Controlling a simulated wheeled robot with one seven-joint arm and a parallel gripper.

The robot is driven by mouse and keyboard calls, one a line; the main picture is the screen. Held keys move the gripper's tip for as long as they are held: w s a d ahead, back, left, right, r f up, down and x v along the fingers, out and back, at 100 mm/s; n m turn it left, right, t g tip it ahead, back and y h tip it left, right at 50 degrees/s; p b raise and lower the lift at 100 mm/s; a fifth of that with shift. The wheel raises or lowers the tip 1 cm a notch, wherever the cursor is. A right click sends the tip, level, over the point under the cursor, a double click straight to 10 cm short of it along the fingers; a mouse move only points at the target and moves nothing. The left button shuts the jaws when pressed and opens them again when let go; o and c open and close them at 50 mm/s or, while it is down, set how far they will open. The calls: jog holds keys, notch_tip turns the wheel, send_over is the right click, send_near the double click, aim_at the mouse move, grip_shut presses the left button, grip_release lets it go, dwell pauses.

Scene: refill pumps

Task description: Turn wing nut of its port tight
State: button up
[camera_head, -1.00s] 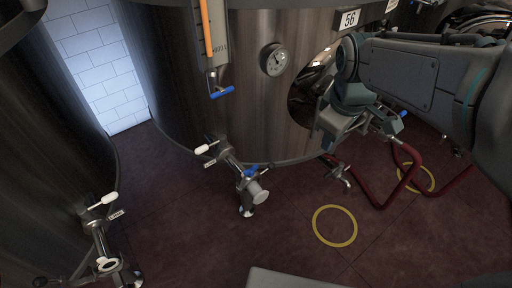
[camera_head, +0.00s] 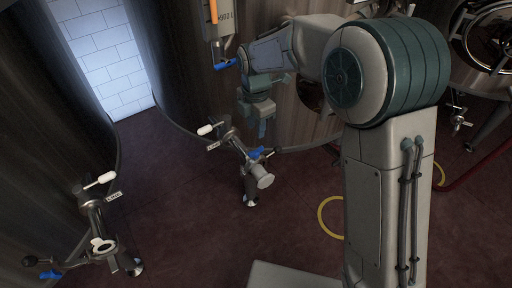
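A steel port fitting (camera_head: 238,148) sticks out low from the middle tank. It has a white handle (camera_head: 206,129), a blue-handled part (camera_head: 260,153) and a round grey end cap (camera_head: 265,181). I cannot tell which small part is the wing nut. My gripper (camera_head: 262,129) points down just above and behind this fitting, close to the tank wall. It looks apart from the blue part. Its fingers are small and dark here, so whether they are open is unclear.
A similar fitting (camera_head: 97,222) with a white handle stands at the left tank (camera_head: 45,130). A blue tap (camera_head: 225,64) hangs under the level gauge above. A red hose (camera_head: 480,168) and yellow floor ring (camera_head: 328,216) lie right. The floor between the fittings is clear.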

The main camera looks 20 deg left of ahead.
aim_at(256, 149)
notch_tip(256, 149, down, 10)
jog(key=shift+r, duration=0.1)
jog(key=shift+c, duration=0.3)
grip_shut()
